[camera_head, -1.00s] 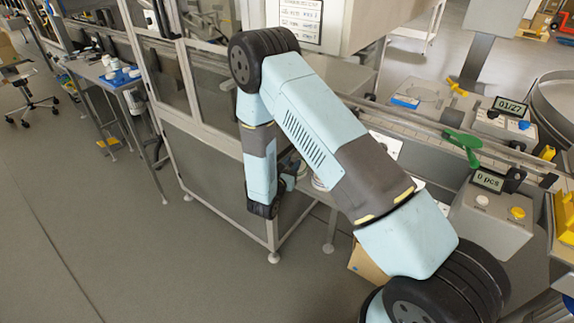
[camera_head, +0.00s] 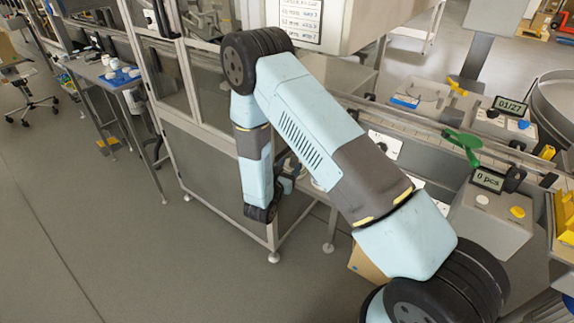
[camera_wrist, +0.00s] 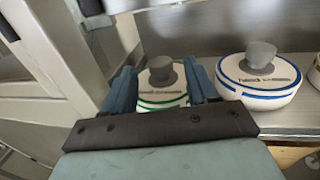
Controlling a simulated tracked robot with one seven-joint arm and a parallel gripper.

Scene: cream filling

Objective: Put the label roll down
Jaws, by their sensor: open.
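A white label roll with green stripes and a grey knob (camera_wrist: 161,88) shows between the two blue fingers of my gripper (camera_wrist: 158,78) in the wrist view. The fingers stand apart on either side of it, and my gripper is open. The roll appears upright at the grey shelf (camera_wrist: 228,32); its lower part is hidden by my gripper. A second white roll with blue stripes and a grey knob (camera_wrist: 258,84) stands on the shelf to the right. In the head view my gripper is mostly hidden behind my arm.
In the head view, a fenced machine frame (camera_head: 205,135) is close behind my arm. A counter box reading 0 pcs (camera_head: 490,213) stands at the right. Floor at left is free.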

